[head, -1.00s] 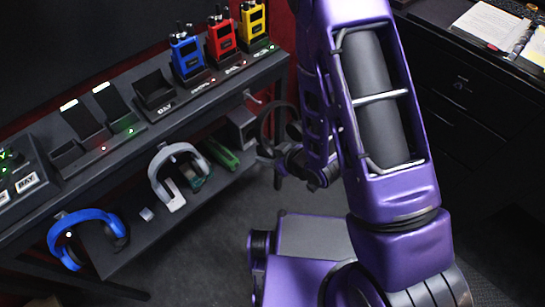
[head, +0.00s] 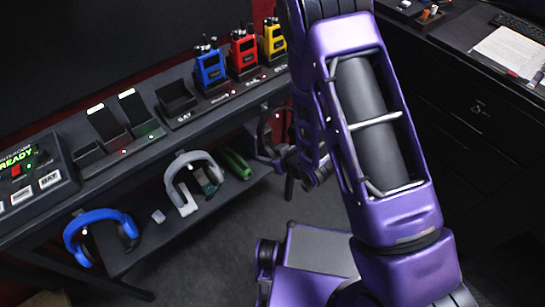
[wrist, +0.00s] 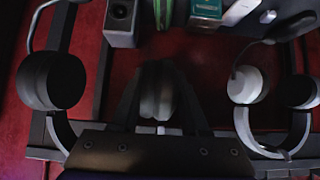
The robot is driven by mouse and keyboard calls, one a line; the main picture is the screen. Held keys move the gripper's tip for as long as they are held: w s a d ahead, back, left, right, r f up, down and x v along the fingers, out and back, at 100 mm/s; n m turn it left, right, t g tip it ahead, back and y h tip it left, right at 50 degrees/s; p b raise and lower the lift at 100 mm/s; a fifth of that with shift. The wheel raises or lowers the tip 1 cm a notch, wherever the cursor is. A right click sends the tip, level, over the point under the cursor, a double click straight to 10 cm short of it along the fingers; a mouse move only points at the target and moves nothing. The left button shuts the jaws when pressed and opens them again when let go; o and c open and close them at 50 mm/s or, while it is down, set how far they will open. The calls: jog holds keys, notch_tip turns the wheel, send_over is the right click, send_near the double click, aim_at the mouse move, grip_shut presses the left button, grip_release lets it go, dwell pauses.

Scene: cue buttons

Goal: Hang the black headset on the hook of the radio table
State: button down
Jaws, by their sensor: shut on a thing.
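The black headset (head: 265,128) is at the right end of the radio table (head: 60,190), partly behind my arm in the head view. My gripper (head: 293,160) is shut on it, beside the table end. In the wrist view, a dark round ear cup (wrist: 52,82) shows at left, with a thin boom above it. My gripper and arm cover much of the band. The free hook is not clear now, and I cannot tell whether the headset touches it.
A grey-white headset (head: 192,178) and a blue headset (head: 92,225) hang along the table front. Blue (head: 209,67), red (head: 243,52) and yellow (head: 272,43) radios stand in docks on top. A dark cabinet stands at right.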

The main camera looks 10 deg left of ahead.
jog(key=shift+w+a, duration=0.2)
jog(key=shift+a, duration=0.1)
jog(key=shift+w+a+f+b, duration=0.1)
jog(key=shift+f+b, duration=0.25)
jog(key=shift+w+a+f+b, duration=0.25)
jog(key=shift+b, duration=0.1)
jog(key=shift+f+b, duration=0.15)
jog(key=shift+b, duration=0.15)
jog(key=shift+s+f, duration=0.1)
jog(key=shift+f, duration=0.05)
